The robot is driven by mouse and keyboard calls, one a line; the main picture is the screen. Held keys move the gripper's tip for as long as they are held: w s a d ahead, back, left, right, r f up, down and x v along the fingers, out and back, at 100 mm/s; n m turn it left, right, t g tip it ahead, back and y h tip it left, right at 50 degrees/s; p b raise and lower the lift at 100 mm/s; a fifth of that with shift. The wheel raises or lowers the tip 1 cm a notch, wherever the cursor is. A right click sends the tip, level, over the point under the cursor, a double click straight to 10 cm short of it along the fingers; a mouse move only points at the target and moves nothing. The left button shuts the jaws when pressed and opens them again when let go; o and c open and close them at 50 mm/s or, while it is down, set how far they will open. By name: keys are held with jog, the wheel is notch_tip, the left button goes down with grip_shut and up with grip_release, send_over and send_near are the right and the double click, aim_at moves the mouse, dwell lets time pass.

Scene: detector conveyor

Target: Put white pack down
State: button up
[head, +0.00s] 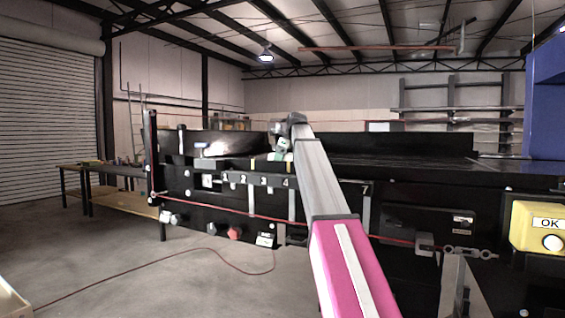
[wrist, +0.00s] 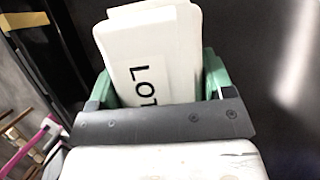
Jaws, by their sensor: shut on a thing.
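The white pack (wrist: 157,58) has dark letters reading "LO" and more that is cut off. In the wrist view it sits between the green fingers of my gripper (wrist: 163,88), which is shut on it. In the head view my gripper (head: 283,147) is far out at the end of my arm, over the black conveyor (head: 400,145) near its front edge. The pack is mostly hidden there by my arm. In the wrist view a dark, smooth surface lies behind the pack; I cannot tell whether the pack touches it.
The conveyor's front carries numbered labels (head: 264,181) and red and white knobs (head: 234,232). A yellow box with an OK button (head: 537,228) stands at the right. A workbench (head: 100,172) is at the left. A red cable (head: 150,262) lies on the open floor.

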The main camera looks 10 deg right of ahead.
jog(key=shift+f, duration=0.25)
jog(key=shift+f, duration=0.15)
jog(key=o, duration=1.2)
jog(key=v, duration=1.2)
jog(key=shift+w+a, duration=0.1)
jog(key=shift+w+f, duration=0.35)
jog(key=shift+f, duration=0.1)
jog(key=x, duration=0.5)
jog(key=shift+f, duration=0.25)
jog(key=shift+s+x, duration=0.15)
jog(key=shift+x, duration=1.1)
jog(key=shift+s+x, duration=0.1)
jog(key=shift+x, duration=1.15)
